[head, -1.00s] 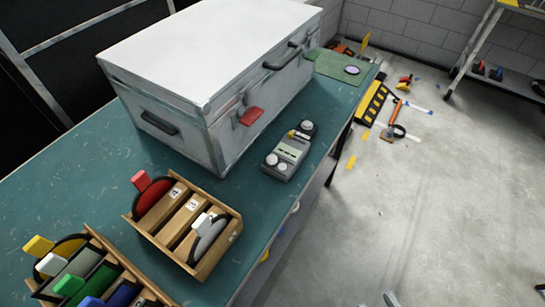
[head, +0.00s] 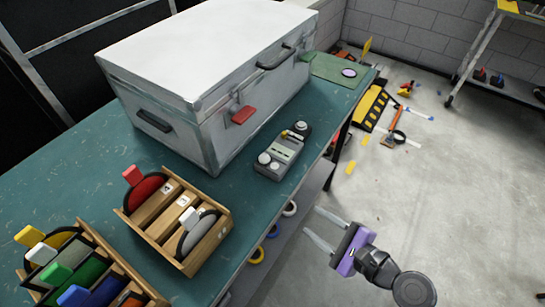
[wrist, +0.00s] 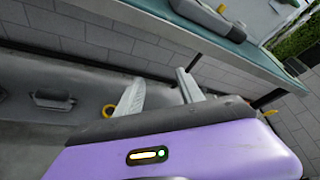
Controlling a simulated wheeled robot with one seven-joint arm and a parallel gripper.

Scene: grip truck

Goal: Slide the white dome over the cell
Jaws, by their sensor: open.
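A grey handheld meter (head: 280,157) lies on the teal bench, in front of the big metal case. A round pale head (head: 301,127) sits at its far end, beside a small yellow part (head: 290,134). Two white round parts (head: 264,158) are at its near end. I cannot tell surely which part is the white dome or the cell. My gripper (head: 310,219) is open and empty, over the floor beyond the bench's right edge, apart from the meter. In the wrist view its fingers (wrist: 160,77) point toward the bench side; part of a grey object, likely the meter, shows at the top (wrist: 205,12).
The metal case (head: 205,60) with a red latch stands behind the meter. Wooden racks (head: 200,248) with coloured paddles are at the near left. A shelf below the bench holds several rings (head: 257,255).

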